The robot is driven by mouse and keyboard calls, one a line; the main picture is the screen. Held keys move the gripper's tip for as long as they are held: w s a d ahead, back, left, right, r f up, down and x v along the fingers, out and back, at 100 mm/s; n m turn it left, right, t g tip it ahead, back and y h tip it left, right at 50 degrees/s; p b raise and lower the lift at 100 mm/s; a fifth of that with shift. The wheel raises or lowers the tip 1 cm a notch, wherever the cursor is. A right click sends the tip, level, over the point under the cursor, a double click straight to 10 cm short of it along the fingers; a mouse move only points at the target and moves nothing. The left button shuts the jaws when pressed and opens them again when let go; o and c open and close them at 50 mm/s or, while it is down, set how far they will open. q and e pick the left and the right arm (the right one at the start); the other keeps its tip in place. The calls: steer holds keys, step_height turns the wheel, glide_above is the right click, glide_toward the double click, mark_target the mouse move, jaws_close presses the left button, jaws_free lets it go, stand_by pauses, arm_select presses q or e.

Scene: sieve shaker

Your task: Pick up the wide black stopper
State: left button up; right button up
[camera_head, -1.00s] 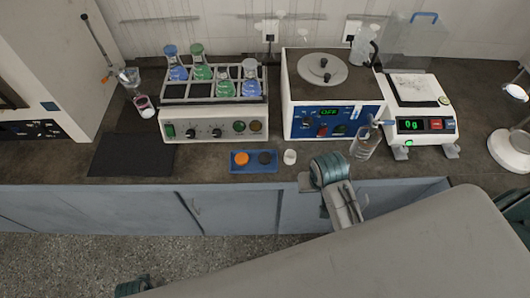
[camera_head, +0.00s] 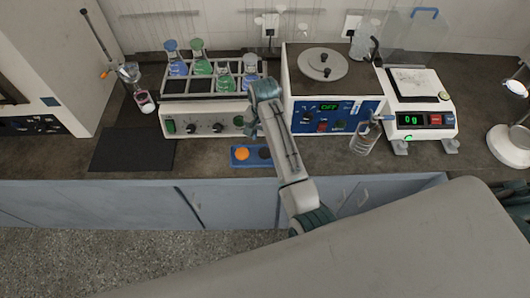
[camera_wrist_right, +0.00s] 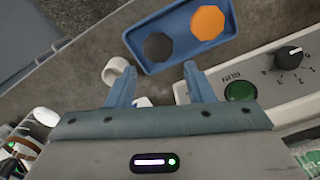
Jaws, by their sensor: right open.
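The wide black stopper (camera_wrist_right: 158,46) is a dark, many-sided disc in the blue tray (camera_wrist_right: 180,67), next to an orange stopper (camera_wrist_right: 208,22). In the head view the black stopper (camera_head: 264,153) lies right of the orange one (camera_head: 241,154), close to my right arm, which partly covers the tray (camera_head: 240,164). My right gripper (camera_wrist_right: 160,82) is open and empty in the wrist view, its two blue fingers pointing toward the tray's near edge, short of the black stopper. In the head view the right gripper (camera_head: 252,128) is above the front of the flask-rack device. My left gripper is out of view.
A white round piece (camera_wrist_right: 118,75) is beside the left finger in the wrist view. The device with knobs (camera_head: 205,128) stands behind the tray and carries several flasks. The sieve shaker (camera_head: 334,118) and scale (camera_head: 420,118) are to the right. A black mat (camera_head: 132,152) lies left.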

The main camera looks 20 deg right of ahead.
steer(key=p, duration=0.1)
glide_above(265, 152)
step_height(265, 152, down, 4)
steer(key=shift+f, duration=0.25)
step_height(265, 152, down, 4)
steer(key=shift+f+p, duration=0.1)
steer(key=shift+p, duration=1.1)
steer(key=shift+f, duration=0.3)
steer(key=shift+c, duration=0.4)
steer(key=c, duration=0.5)
steer(key=shift+w+r, duration=0.1)
